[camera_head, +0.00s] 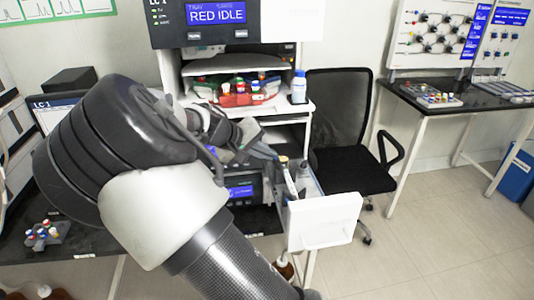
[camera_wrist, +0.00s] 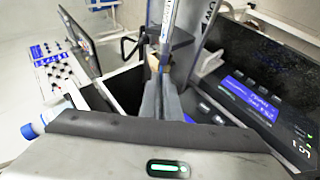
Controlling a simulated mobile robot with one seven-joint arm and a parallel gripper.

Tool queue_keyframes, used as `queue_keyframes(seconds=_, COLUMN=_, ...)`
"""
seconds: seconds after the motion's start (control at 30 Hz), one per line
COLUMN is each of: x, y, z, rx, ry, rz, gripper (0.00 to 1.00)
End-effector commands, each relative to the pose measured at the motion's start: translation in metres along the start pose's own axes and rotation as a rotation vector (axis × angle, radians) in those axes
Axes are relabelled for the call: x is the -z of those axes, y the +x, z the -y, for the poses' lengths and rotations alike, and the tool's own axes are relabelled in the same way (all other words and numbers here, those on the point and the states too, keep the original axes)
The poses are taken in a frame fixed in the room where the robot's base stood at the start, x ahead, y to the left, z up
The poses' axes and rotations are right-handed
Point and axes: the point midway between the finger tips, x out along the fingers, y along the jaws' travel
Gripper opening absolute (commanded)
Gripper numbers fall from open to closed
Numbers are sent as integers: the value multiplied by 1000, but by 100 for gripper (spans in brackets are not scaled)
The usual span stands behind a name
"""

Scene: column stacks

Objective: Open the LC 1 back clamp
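An open drawer with a white front panel (camera_head: 325,220) sticks out of the LC 1 stack, below the middle shelf. Inside it a slim upright column (camera_head: 290,180) with a tan top stands near the back; dark parts sit beside it. My gripper (camera_head: 268,153) reaches from the left to the drawer's back end, close to the column top. In the wrist view my grey fingers (camera_wrist: 160,100) lie close together, with a tan piece and a pale rod (camera_wrist: 168,25) just beyond their tips. The back clamp itself is not clear to make out. Whether the fingers grip anything is unclear.
A shelf above holds a red tray of bottles (camera_head: 240,95) and a white blue-capped bottle (camera_head: 299,88) at its right edge. A black chair (camera_head: 345,115) stands right of the drawer. A blue-screened module (camera_head: 240,191) is left of the drawer.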

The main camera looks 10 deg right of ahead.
Motion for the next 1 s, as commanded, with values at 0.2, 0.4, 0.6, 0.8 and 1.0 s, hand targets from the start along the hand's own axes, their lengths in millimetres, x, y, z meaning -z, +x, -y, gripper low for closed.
queue_keyframes(seconds=0.2, x=0, y=0, z=0, rx=2, ry=1, rz=0, gripper=0)
queue_keyframes(seconds=0.4, x=0, y=-1, z=-4, rx=38, ry=18, rz=1, gripper=0)
queue_keyframes(seconds=0.6, x=0, y=0, z=-13, rx=140, ry=64, rz=2, gripper=0)
queue_keyframes(seconds=0.8, x=-2, y=3, z=-26, rx=297, ry=133, rz=2, gripper=0)
queue_keyframes(seconds=1.0, x=-4, y=9, z=-37, rx=470, ry=207, rz=0, gripper=0)
